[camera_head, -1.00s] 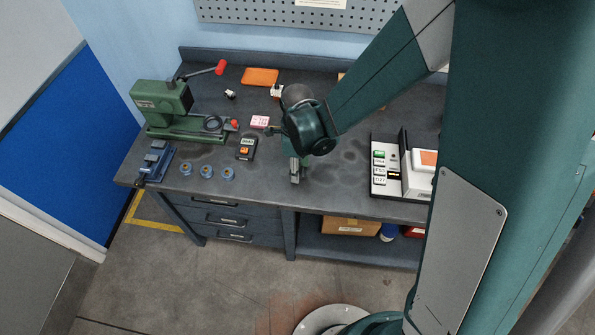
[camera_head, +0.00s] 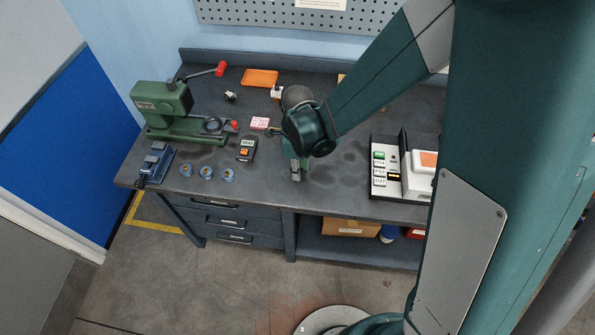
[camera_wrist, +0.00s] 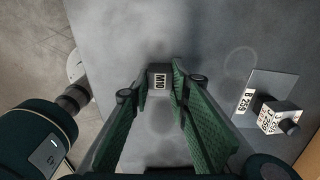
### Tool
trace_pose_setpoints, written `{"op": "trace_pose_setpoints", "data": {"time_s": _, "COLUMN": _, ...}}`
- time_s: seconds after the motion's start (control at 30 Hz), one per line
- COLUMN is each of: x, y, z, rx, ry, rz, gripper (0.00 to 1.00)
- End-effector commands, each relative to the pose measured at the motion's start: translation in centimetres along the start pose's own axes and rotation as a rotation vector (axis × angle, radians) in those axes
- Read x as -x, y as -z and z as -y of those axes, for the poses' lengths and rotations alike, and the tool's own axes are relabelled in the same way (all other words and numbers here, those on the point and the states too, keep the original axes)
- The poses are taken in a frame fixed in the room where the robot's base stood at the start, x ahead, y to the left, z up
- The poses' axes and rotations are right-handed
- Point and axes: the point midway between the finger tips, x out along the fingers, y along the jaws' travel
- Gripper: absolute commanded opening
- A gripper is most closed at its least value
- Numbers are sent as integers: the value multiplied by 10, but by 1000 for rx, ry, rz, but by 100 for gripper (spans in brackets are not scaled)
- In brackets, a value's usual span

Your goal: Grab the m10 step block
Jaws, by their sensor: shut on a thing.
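The m10 step block (camera_wrist: 158,80) is a small grey block with a white label reading M10. In the wrist view it sits between the tips of my gripper (camera_wrist: 160,85), whose green-padded fingers are closed on its two sides. In the head view my gripper (camera_head: 297,172) points down over the front middle of the bench, with a small grey piece at its tip. I cannot tell whether the block touches the bench top.
The grey bench (camera_head: 335,190) is clear around my gripper. Blue ring-shaped parts (camera_head: 207,172), a small meter (camera_head: 247,150) and a green machine (camera_head: 175,115) stand left. A white labelled device (camera_head: 387,170) stands right.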

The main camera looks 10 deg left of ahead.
Motion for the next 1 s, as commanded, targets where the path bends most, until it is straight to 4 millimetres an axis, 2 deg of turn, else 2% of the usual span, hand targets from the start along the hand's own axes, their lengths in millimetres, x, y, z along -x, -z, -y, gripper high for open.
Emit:
{"op": "trace_pose_setpoints", "data": {"time_s": 0.27, "x": 6, "y": 0, "z": 0, "rx": 0, "ry": 0, "rz": 0, "gripper": 2}}
{"op": "trace_pose_setpoints", "data": {"time_s": 0.47, "x": 20, "y": 0, "z": 0, "rx": 0, "ry": 0, "rz": 0, "gripper": 2}}
{"op": "trace_pose_setpoints", "data": {"time_s": 1.0, "x": 82, "y": 0, "z": 0, "rx": 0, "ry": 0, "rz": 0, "gripper": 2}}
